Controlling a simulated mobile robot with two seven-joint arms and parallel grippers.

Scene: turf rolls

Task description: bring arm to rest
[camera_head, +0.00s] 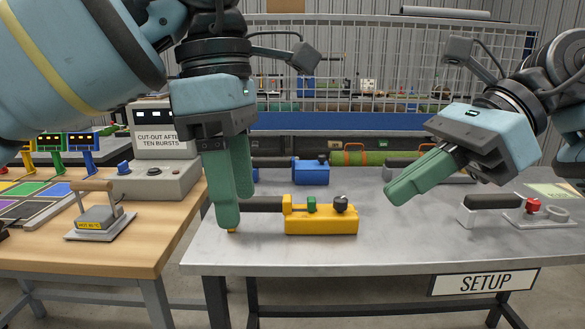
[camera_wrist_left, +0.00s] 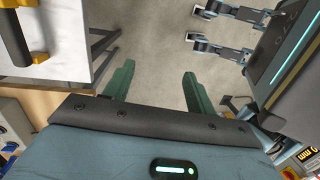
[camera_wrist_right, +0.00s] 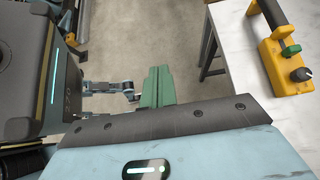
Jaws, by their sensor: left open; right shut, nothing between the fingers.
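My left gripper (camera_head: 233,208) hangs pointing down at the front left edge of the grey SETUP table. In the left wrist view its green fingers (camera_wrist_left: 156,78) are spread apart, with only floor showing between them. My right gripper (camera_head: 398,193) is held above the right half of the same table, tilted down to the left. In the right wrist view its fingers (camera_wrist_right: 158,75) are together with nothing between them. The yellow tool (camera_head: 322,219) lies on the table between the two grippers. The left fingers cover part of its dark handle in the head view; I cannot tell if they touch.
The grey table (camera_head: 400,245) has bare surface in front. A blue tool (camera_head: 311,171) lies behind, and a grey device with a red knob (camera_head: 533,206) sits right. A wooden bench with a grey weight (camera_head: 98,219) stands left. A mesh partition (camera_head: 400,65) stands behind.

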